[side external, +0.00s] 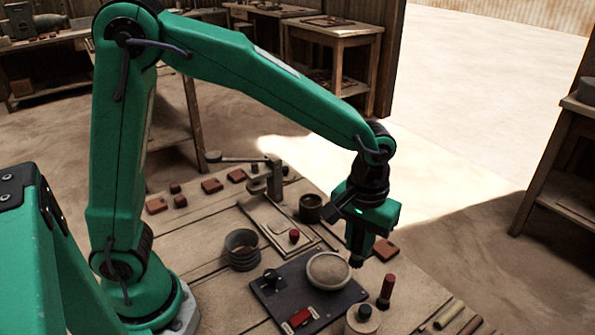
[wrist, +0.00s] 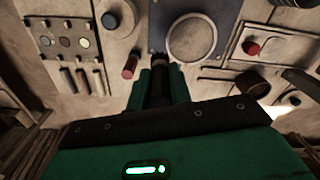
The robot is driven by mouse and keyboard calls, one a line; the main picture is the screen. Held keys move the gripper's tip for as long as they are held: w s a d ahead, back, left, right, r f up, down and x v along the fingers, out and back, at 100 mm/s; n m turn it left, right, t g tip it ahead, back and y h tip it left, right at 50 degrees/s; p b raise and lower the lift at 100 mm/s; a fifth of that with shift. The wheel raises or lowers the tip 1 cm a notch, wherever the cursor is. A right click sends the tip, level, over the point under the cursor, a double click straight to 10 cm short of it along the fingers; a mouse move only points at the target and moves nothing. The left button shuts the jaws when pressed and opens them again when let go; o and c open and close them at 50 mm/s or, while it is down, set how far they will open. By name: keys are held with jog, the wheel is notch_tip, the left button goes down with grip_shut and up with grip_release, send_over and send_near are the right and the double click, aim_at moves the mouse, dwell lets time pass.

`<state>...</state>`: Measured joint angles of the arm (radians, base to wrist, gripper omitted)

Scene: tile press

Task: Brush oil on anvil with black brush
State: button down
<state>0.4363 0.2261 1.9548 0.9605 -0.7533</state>
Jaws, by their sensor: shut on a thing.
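My gripper (side external: 357,252) is low over the right side of the dark plate, beside the pale round disc. In the wrist view its green fingers (wrist: 161,88) are shut on a dark, slim thing, which looks like the black brush (wrist: 160,80). Its lower tip is small and hard to make out in the side view. The anvil cannot be told for certain; a press with a lever (side external: 270,183) and a flat base stands behind the plate. The pale round disc (side external: 328,270) lies on the dark plate (side external: 272,293), to the left of my gripper.
A ribbed pot (side external: 241,249) and a dark cup (side external: 310,207) stand further back. Several red-brown tiles (side external: 212,185) lie along the back edge.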

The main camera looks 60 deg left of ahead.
jog(key=w+a, duration=0.4)
jog(key=a, duration=0.8)
jog(key=w+a+r, duration=0.1)
jog(key=w+a, duration=0.2)
jog(key=a, duration=0.9)
jog(key=shift+w+a+r, duration=0.15)
jog(key=shift+w+a, duration=0.15)
jog(key=shift+w, duration=0.1)
jog(key=shift+f, duration=3)
jog(key=shift+f, duration=0.65)
jog(key=shift+r, duration=0.15)
notch_tip(320, 180, up, 7)
dwell(0.5)
dwell(0.5)
